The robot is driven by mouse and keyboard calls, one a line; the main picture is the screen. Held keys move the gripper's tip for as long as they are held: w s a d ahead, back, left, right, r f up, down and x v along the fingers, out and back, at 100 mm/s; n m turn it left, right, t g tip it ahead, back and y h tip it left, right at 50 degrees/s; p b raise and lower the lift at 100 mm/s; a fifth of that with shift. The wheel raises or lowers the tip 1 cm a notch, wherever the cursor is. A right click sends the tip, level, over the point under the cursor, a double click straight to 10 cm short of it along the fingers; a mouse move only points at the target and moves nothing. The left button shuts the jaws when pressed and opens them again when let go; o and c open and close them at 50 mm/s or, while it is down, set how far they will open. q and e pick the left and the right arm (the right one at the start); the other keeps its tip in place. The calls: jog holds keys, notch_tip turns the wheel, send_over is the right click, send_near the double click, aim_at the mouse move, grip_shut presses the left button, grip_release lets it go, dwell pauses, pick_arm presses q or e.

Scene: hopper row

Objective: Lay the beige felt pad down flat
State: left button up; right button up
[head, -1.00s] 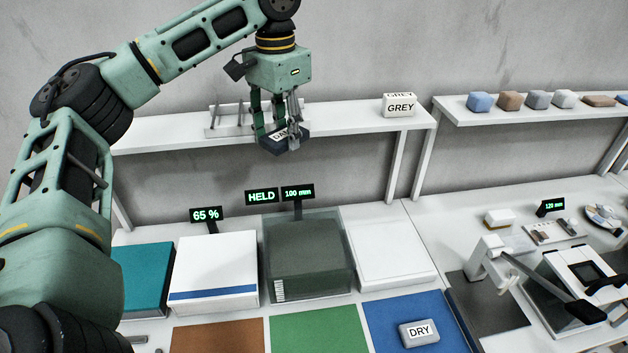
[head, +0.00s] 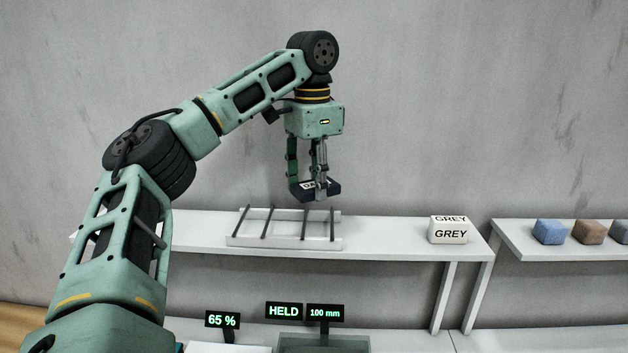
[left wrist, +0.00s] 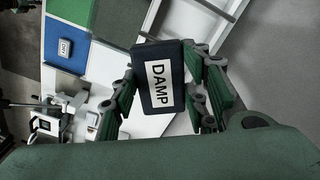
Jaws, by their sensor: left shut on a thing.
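My left gripper (head: 310,192) is shut on a dark navy block (head: 333,188) with a white label. It holds the block in the air above the back shelf, over the white rack. In the left wrist view the block (left wrist: 174,98) sits between the fingers and its label reads DAMP. I cannot make out a beige felt pad in either current view. My right gripper is not in view.
A white rack (head: 240,240) with upright dark bars stands on the shelf (head: 390,235). A white GREY block (head: 449,232) is to its right. Coloured blocks (head: 550,231) line another shelf. In the left wrist view a DRY block (left wrist: 65,48) lies on a blue square (left wrist: 75,67).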

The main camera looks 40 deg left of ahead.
pick_arm(q)
jog(key=f, duration=0.2)
jog(key=w+f+b, duration=0.1)
jog(key=f, duration=0.1)
jog(key=shift+w+f, duration=0.15)
jog(key=shift+f, duration=0.2)
jog(key=shift+f+b, duration=0.3)
jog(key=shift+s+f, duration=0.2)
jog(key=shift+s, duration=0.05)
jog(key=shift+f, duration=0.8)
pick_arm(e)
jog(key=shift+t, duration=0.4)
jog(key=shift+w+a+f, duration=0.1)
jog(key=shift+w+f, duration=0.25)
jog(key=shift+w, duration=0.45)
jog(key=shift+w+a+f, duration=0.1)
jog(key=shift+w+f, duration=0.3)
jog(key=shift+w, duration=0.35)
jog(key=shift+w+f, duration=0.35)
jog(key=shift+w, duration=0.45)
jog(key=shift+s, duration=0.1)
pick_arm(q)
jog(key=o, duration=1.1)
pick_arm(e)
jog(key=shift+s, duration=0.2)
